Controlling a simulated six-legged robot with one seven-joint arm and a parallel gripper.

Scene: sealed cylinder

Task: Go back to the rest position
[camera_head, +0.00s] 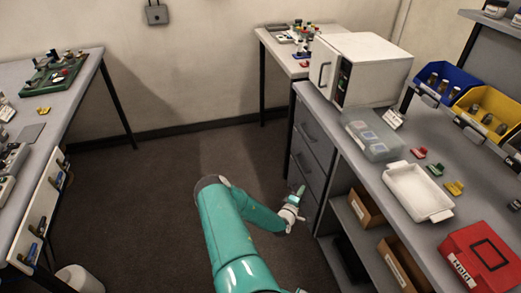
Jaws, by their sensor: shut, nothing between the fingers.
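My teal arm comes up from the bottom of the head view, bends at a grey elbow and reaches right. My gripper (298,194) is at its end, small in the picture, over the dark floor (165,200) and just left of the right bench's drawers (309,150). It is shut, with nothing seen held in it. It appears apart from the bench. The fine shape of its fingers is too small to make out.
The right bench carries a white oven-like box (372,68), a clear container (370,135), a white tray (418,190), a red case (482,258) and blue (446,72) and yellow (490,98) bins. Another bench (85,85) stands left. Floor between is clear.

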